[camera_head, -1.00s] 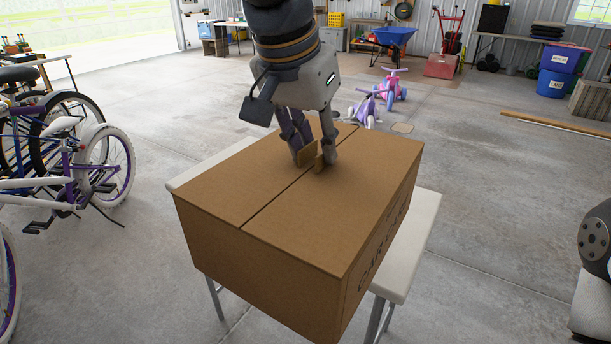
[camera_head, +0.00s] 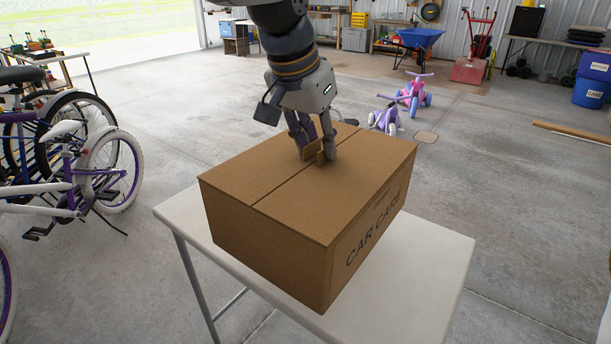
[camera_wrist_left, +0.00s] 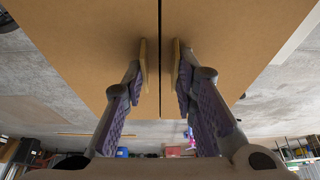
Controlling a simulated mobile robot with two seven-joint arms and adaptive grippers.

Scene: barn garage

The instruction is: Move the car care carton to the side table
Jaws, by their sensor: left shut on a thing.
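The brown car care carton (camera_head: 300,195) is closed, with "CAR CARE" printed on its right-hand side. It is over the white side table (camera_head: 430,270) in the head view; I cannot tell whether its bottom touches the tabletop. My left gripper (camera_head: 318,155) comes from above and is shut on the carton's top near the centre seam. In the left wrist view the fingertips (camera_wrist_left: 159,65) sit either side of the seam, with tan pieces at the tips, and the carton top (camera_wrist_left: 90,45) fills the upper part. My right gripper is not in view.
Bicycles (camera_head: 65,150) stand at the left. Purple and pink ride-on toys (camera_head: 400,105) and a blue wheelbarrow (camera_head: 418,40) are behind the table. Blue bins (camera_head: 590,92) and a plank (camera_head: 580,134) lie at the right. Much concrete floor around the table is clear.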

